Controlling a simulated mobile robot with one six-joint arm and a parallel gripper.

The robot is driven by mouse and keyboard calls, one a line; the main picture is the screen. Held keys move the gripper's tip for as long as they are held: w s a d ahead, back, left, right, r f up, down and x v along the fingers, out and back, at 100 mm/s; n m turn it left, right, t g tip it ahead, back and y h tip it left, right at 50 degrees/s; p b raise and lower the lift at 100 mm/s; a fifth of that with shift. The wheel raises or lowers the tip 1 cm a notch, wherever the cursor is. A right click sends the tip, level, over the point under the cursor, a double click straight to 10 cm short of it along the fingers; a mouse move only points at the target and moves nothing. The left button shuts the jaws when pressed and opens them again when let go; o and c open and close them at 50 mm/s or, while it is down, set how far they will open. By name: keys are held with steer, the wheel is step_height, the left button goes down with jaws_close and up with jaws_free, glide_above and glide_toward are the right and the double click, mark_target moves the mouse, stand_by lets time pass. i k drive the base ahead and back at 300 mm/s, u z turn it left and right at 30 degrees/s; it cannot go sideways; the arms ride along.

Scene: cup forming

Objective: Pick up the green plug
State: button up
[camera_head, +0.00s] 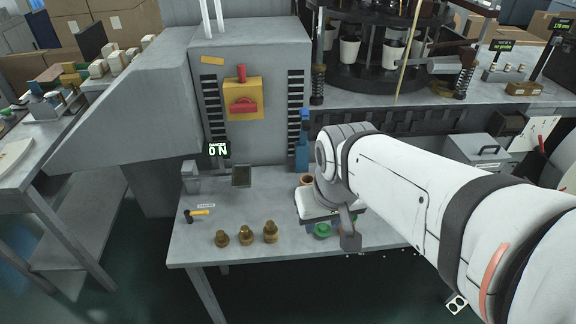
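The green plug (322,230) is near the front edge of the grey table, under the end of my arm. It is partly covered by my wrist, and I see only a round green part of it. My gripper (334,232) points down over this spot from the right. One grey finger (350,240) shows to the right of the green plug. The other finger is not clear, so I cannot tell how wide the gripper is or whether it touches the plug.
Three brass plugs (246,236) stand in a row left of the green plug. A small hammer (198,213) lies further left. The table's (215,200) middle left is mostly clear.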

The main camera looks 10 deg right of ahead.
mark_target(322, 229)
steer(key=u, duration=2.55)
steer(key=k, duration=1.45)
steer(key=z, duration=0.5)
